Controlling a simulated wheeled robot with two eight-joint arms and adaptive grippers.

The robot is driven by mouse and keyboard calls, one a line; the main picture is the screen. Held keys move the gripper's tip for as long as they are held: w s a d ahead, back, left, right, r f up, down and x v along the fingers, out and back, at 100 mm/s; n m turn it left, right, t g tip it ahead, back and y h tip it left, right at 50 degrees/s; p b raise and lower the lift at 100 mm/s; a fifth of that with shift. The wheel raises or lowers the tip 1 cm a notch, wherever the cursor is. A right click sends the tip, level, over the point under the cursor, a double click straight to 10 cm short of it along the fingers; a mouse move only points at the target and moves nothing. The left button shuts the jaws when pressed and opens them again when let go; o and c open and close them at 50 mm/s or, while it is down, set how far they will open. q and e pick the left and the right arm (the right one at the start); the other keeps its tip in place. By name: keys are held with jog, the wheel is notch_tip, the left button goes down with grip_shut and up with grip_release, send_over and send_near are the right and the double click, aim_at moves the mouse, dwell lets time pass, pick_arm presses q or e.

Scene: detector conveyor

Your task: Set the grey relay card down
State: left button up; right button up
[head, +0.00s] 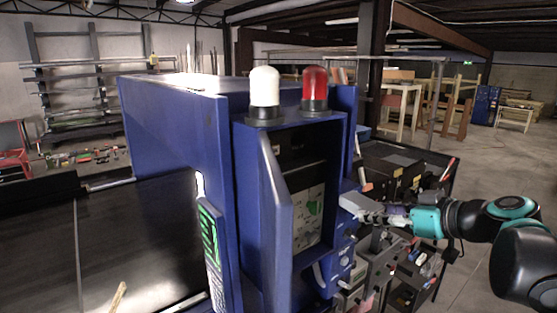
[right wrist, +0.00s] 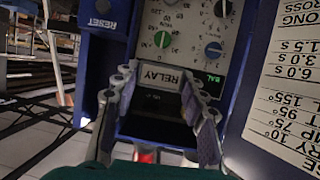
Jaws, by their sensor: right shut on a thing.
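My right gripper (head: 368,212) reaches in from the right in the head view, at the right side of the blue detector housing. It is shut on the grey relay card (head: 352,202), a pale grey piece at its fingertips. In the right wrist view the two fingers (right wrist: 158,95) stand on either side of a RELAY label (right wrist: 160,77) with a dark area below it. The card's outline is hard to make out there, and I cannot tell whether it touches the housing. My left gripper is not in view.
The blue detector housing (head: 175,130) carries a white lamp (head: 264,88) and a red lamp (head: 315,88). A panel with knobs (right wrist: 185,35) and a blue RESET part (right wrist: 104,14) are close to the fingers. The black conveyor belt (head: 135,235) lies left; a cluttered cart (head: 415,275) stands below my right arm.

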jog(key=a+f+m+h+b, duration=0.1)
jog(key=f+b, duration=1.4)
jog(key=f, duration=1.6)
jog(key=a+f+m+t+h+b, duration=0.1)
jog(key=f+b, duration=1.4)
jog(key=f, duration=1.6)
jog(key=shift+a+f+m+h, duration=0.25)
jog(key=shift+a+m+h, duration=0.4)
jog(key=shift+a, duration=0.35)
